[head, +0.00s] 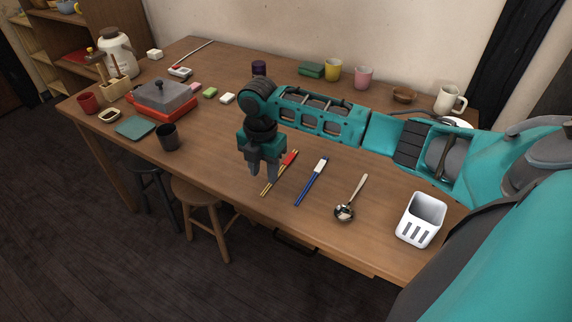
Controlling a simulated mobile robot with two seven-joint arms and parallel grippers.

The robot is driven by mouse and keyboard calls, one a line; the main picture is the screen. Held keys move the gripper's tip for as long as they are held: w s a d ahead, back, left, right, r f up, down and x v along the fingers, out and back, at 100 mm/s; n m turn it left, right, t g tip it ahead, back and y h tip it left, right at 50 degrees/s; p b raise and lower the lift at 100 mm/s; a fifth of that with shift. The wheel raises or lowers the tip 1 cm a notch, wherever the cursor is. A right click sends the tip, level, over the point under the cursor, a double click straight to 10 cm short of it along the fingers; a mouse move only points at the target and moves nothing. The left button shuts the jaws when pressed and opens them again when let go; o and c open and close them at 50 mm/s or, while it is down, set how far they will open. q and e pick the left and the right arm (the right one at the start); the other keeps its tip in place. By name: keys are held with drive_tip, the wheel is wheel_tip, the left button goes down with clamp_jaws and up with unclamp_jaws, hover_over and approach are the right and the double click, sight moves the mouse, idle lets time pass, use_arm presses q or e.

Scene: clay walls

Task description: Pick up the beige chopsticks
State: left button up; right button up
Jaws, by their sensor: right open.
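The beige chopsticks (272,181) lie on the wooden table near its front edge, slanting, with a red part at their far end. My right gripper (262,177) points down over the table just left of the chopsticks, its jaws open. Its fingers overlap the view close to the chopsticks, and I cannot tell how high above the table they are. Nothing shows between the fingers. My left gripper is not in view.
Blue chopsticks (304,192) with a white part and a ladle (344,212) lie to the right. A white slotted holder (420,220) stands further right. A dark cup (168,138) and a red stove (163,104) with a grey lidded pan are left. Stools (202,196) stand below the front edge.

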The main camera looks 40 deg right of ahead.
sight(267, 190)
drive_tip(key=shift+d+f+b, duration=0.2)
drive_tip(key=shift+f+b, duration=0.25)
drive_tip(key=shift+f, duration=1.85)
drive_tip(key=shift+f, duration=0.1)
clamp_jaws()
